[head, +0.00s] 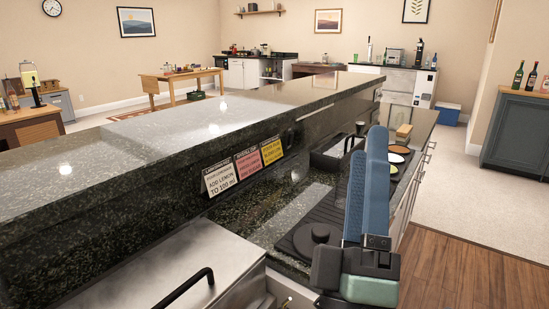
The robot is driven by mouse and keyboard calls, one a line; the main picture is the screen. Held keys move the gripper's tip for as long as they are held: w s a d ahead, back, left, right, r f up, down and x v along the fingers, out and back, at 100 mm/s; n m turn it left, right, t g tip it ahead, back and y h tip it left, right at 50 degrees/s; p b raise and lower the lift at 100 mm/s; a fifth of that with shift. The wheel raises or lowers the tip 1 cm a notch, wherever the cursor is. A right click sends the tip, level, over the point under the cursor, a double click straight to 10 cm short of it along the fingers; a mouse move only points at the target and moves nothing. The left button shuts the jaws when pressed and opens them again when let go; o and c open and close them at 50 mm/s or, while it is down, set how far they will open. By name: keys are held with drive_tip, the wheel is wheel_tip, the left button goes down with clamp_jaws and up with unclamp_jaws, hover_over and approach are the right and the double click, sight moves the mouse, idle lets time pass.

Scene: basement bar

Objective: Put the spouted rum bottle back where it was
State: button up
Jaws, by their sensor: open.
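I cannot make out a bottle with a spout for certain. Small bottles (12,97) also show at the far left. My gripper (366,143), with long blue fingers and a dark and green body, is over the bar's lower work counter at centre right. It is open, with no bottle seen in it. It hides part of the counter behind it.
The high dark stone bar ledge (190,125) runs across the view, with three cards (245,167) on its side. The work counter holds a black round object (312,237), a wooden block (404,131) and small dishes (397,158). Wooden floor (470,255) at right is clear.

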drive_tip(key=s+a+r+m+y, duration=0.3)
drive_tip(key=a+r+m, duration=0.1)
drive_tip(key=r+m, duration=0.2)
drive_tip(key=s+a+r+m+t+y, duration=0.1)
drive_tip(key=s+a+r+m+y, duration=0.2)
drive_tip(key=a+r+m, duration=0.2)
wheel_tip(320, 180, up, 4)
drive_tip(key=shift+a+r+m, duration=0.1)
drive_tip(key=shift+a+m, duration=0.05)
drive_tip(key=shift+m, duration=0.95)
drive_tip(key=shift+r, duration=0.1)
